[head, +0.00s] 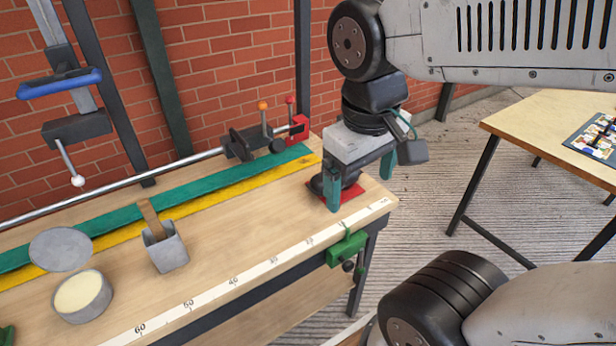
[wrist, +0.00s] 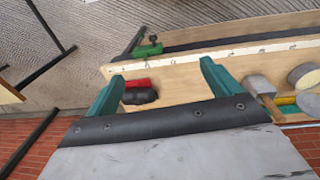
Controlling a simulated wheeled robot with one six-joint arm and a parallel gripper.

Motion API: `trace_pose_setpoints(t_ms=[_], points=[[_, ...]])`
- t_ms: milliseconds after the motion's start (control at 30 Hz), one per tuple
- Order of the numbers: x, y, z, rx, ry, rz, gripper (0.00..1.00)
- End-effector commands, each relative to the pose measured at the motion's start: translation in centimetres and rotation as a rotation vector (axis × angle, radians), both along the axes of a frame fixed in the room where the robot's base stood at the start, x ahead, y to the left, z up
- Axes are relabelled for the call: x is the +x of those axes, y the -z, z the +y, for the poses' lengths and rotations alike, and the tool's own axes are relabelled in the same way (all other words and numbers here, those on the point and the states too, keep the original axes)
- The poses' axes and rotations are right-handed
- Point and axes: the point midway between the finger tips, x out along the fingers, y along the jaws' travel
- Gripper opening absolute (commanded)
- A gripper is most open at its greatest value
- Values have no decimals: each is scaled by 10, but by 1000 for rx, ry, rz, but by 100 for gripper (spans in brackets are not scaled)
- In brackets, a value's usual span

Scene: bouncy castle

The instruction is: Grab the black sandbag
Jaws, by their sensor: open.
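The black sandbag (head: 349,181) lies on a small red patch at the right end of the wooden workbench, partly hidden behind a finger of my gripper in the head view. In the wrist view the sandbag (wrist: 140,96) shows between the green fingers, nearer the left one, its lower part cut off by my gripper body. My gripper (head: 361,190) points down over this bench end with its fingers spread on either side of the bag. In the wrist view my gripper (wrist: 160,74) is open and empty. I cannot tell whether a finger touches the bag.
A red clamp (head: 299,127) and a metal bar stand behind the bag. A green clamp (head: 346,248) grips the bench's front edge. A grey pot with a brush (head: 169,250) and a round tin (head: 83,297) stand left. Another table (head: 560,125) is at right.

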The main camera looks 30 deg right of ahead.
Motion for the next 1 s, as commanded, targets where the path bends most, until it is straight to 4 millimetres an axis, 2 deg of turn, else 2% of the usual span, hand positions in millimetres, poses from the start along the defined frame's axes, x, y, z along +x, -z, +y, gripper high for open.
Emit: trace_pose_setpoints(t_ms=[267, 500, 800, 1000], points=[[62, 29, -39, -303, -304, 284, 89], [131, 68, -66, -557, -632, 542, 89], [217, 140, -73, -815, -1061, 827, 89], [247, 175, -69, -904, -1237, 928, 89]])
